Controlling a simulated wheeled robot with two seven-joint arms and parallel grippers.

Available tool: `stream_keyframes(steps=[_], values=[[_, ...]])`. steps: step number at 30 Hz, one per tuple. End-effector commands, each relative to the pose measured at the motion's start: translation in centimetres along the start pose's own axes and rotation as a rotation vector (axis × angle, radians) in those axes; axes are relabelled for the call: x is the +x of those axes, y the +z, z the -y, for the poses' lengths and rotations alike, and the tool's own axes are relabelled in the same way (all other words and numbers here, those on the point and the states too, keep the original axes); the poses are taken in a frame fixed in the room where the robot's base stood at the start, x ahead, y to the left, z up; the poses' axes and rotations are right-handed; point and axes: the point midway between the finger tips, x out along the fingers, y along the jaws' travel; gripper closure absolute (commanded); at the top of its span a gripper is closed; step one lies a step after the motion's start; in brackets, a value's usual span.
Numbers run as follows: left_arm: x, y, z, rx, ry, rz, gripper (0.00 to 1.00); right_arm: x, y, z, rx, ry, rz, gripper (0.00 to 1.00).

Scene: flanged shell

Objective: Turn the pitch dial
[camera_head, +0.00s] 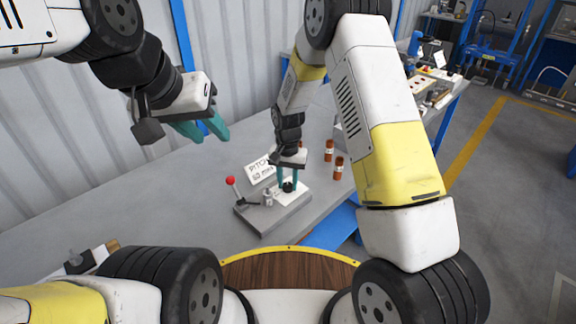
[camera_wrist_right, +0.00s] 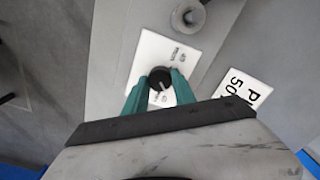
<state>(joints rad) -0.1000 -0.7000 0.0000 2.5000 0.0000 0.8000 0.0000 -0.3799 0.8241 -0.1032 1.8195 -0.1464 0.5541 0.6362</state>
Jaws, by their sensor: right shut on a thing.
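The pitch dial (camera_wrist_right: 160,79) is a small round black knob with a light pointer line, on a white plate (camera_wrist_right: 160,52) with printed marks. In the head view the dial (camera_head: 288,187) sits on the right part of a grey box. My right gripper (camera_wrist_right: 154,88) points down with its teal fingers on either side of the dial, shut on it. In the head view the right gripper (camera_head: 288,182) partly hides the dial. My left gripper (camera_head: 208,130) is open and empty, raised above the table to the left.
The grey box (camera_head: 262,222) also carries a red-ball lever (camera_head: 231,181) and a small grey knob (camera_head: 267,198). A white "PITCH" sign (camera_head: 260,170) stands behind it. Brown bottles (camera_head: 339,168) stand to the right.

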Motion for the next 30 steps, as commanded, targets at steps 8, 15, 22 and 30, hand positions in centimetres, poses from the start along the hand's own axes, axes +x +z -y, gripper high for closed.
stream_keyframes(steps=[8,15,22,30], values=[[0.00,0.00,0.00,0.000,0.000,0.000,0.64,-0.03,0.01,0.03,-0.261,-0.001,0.000,1.00],[0.00,0.00,0.00,0.000,0.000,0.000,0.64,-0.04,0.00,0.01,-0.468,-0.001,0.000,1.00],[0.00,0.00,0.00,0.000,0.000,0.000,0.64,-0.04,0.01,0.01,-0.614,0.000,0.000,1.00],[0.00,0.00,0.00,0.000,0.000,0.000,0.64,-0.05,0.01,0.01,-0.705,0.000,0.000,1.00]])
